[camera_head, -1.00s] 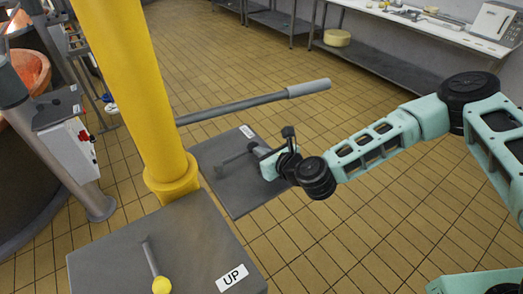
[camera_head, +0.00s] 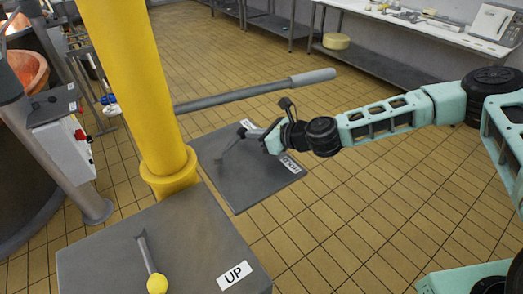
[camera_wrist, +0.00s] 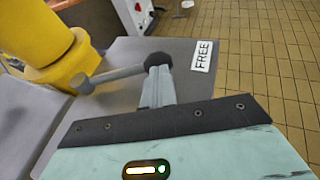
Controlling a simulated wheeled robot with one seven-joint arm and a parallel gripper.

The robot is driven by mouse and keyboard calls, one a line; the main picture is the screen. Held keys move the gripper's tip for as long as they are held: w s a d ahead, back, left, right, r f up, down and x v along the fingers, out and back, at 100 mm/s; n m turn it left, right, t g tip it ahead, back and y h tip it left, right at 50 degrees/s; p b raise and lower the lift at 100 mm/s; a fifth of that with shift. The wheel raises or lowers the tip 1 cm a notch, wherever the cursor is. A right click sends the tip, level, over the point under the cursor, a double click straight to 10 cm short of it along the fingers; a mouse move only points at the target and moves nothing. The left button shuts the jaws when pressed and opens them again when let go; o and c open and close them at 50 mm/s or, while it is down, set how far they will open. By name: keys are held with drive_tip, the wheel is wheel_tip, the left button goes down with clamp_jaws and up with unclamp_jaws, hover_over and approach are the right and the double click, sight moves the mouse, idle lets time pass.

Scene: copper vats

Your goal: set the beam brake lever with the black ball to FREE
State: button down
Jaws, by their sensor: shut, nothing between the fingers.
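The beam brake lever (camera_head: 229,152) is a grey bar on the dark far plate, with a black ball (camera_head: 241,132) at its end. In the wrist view the bar (camera_wrist: 112,75) runs right from its pivot to the black ball (camera_wrist: 158,60), pointing roughly toward the white FREE label (camera_wrist: 201,55) just beyond it. My gripper (camera_head: 262,136) is shut and empty, right beside the ball. In the wrist view its closed fingers (camera_wrist: 157,85) end at the ball and partly hide it; whether they touch is unclear.
A second label (camera_head: 291,164) lies on the plate's right edge. A thick yellow post (camera_head: 135,90) stands to the left, with a long grey bar (camera_head: 255,92) extending behind the plate. A nearer block (camera_head: 190,250) carries a yellow-ball lever (camera_head: 156,284) and an UP label (camera_head: 234,275). Floor at right is open.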

drive_tip(key=shift+w+a+b, duration=0.35)
drive_tip(key=shift+w+a, duration=0.3)
drive_tip(key=shift+w, duration=0.05)
drive_tip(key=shift+r, duration=0.15)
